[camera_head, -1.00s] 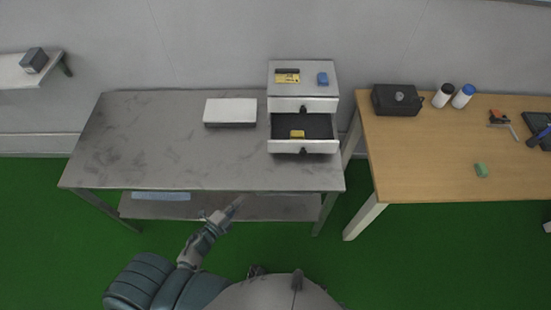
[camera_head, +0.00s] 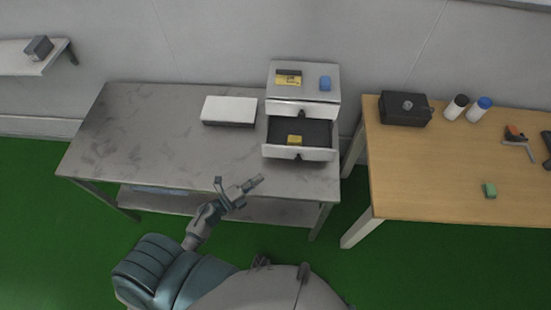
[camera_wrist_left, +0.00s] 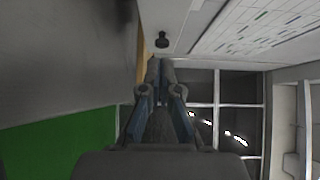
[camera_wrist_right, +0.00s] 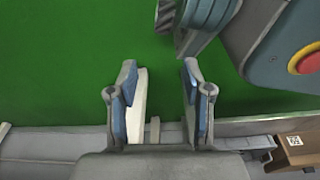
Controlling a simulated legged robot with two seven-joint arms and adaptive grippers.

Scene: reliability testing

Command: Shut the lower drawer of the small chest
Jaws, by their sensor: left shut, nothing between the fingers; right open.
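The small chest (camera_head: 302,86) stands at the right end of the grey metal table. Its upper drawer (camera_head: 301,109) looks closed. Its lower drawer (camera_head: 300,154) is pulled out, with a yellow item (camera_head: 294,140) inside. My left gripper (camera_head: 258,181) is shut and empty, over the table's front edge, to the left of and nearer than the drawer front. In the left wrist view the shut fingertips (camera_wrist_left: 160,65) point towards a dark knob (camera_wrist_left: 162,40) on a pale front. My right gripper (camera_wrist_right: 160,85) is open and empty above the green floor; it is not seen in the head view.
A white box (camera_head: 229,109) lies on the grey table (camera_head: 140,130), left of the chest. A yellow item and a blue item (camera_head: 325,83) lie on the chest top. A wooden table (camera_head: 430,170) stands to the right with a black case (camera_head: 404,108) and bottles.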

